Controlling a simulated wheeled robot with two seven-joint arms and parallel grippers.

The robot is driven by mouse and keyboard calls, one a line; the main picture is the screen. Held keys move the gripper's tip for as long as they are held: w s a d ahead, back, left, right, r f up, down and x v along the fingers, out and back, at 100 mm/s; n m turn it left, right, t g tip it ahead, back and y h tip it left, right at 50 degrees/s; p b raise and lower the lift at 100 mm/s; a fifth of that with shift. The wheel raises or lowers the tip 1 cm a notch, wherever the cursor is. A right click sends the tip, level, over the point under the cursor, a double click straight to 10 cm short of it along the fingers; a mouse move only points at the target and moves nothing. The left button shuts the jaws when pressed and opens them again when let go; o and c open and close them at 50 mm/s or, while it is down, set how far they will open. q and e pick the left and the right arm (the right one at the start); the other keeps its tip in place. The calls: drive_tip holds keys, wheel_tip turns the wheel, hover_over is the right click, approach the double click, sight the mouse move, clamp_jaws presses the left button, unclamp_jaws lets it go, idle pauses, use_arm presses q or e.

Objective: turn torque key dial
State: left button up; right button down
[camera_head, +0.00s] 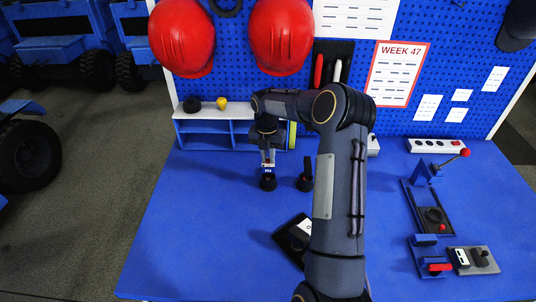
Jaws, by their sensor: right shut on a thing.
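My right arm rises through the middle of the head view and bends left, with its gripper (268,166) pointing down over the blue bench. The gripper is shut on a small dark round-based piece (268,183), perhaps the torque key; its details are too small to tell. A similar black piece with an upright handle (306,181) stands just right of it, apart from the gripper. A black box with a white marked plate (292,238), perhaps the dial, lies nearer the front, partly hidden behind my forearm. My left gripper is not in view.
The blue bench top (195,235) is clear on the left. A low shelf (205,130) stands behind the gripper. A lever fixture with a red ball (422,175), a black frame (430,212) and a grey switch block (472,260) stand at the right.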

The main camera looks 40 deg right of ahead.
sight(267, 159)
drive_tip(key=shift+n, duration=0.4)
drive_tip(key=c, duration=1.4)
unclamp_jaws()
wheel_tip(267, 159, up, 8)
drive_tip(key=shift+f+b, duration=0.1)
drive_tip(key=shift+b, duration=0.5)
drive_tip(key=shift+a, duration=0.1)
